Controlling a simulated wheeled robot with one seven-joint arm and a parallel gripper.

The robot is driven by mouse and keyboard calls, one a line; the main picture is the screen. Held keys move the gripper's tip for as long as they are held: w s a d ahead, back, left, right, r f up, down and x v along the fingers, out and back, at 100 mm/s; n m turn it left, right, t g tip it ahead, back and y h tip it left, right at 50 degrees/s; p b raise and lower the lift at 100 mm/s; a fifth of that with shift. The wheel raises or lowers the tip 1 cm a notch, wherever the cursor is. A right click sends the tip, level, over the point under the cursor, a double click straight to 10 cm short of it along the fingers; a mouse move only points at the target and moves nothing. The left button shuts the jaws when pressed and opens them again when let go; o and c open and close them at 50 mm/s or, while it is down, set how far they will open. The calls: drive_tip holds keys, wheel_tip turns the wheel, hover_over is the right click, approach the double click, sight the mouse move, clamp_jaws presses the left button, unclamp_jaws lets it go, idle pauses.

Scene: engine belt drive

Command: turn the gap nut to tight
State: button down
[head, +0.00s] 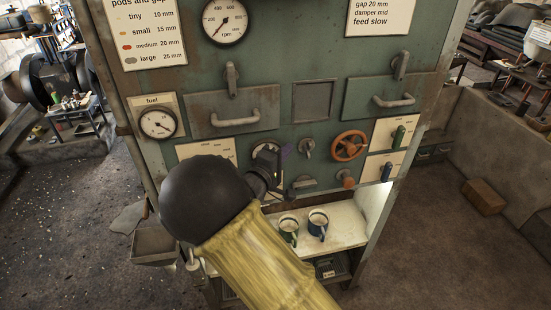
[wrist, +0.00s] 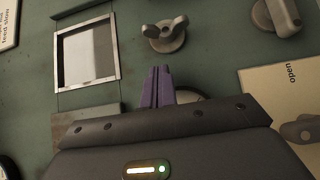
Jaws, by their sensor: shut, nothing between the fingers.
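My gripper (head: 286,152) is in front of the green panel (head: 300,75), with its purple fingers shut and nothing between them. In the wrist view its fingertips (wrist: 157,72) point toward the panel, just below a grey winged knob (wrist: 165,34). That knob (head: 308,148) is right of the fingers in the head view. Behind the fingers is a pale round part (wrist: 190,96), mostly hidden by my gripper. No label naming the gap nut is readable, so I cannot tell which of these is the nut. Contact with either cannot be seen.
An orange handwheel (head: 350,146) is to the right. A metal-framed square window (wrist: 87,53) is close to the fingers. Another grey handle (wrist: 278,15) and a plate marked open (wrist: 262,85) are nearby. Two mugs (head: 318,223) stand on the shelf below.

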sight(308, 149)
drive_tip(key=d, duration=0.2)
drive_tip(key=shift+w+d+r+p, duration=0.15)
drive_tip(key=shift+w+d+p, duration=0.15)
drive_tip(key=shift+d, duration=0.1)
drive_tip(key=shift+w+d, duration=0.2)
drive_tip(key=shift+d, duration=0.3)
drive_tip(key=shift+p, duration=0.45)
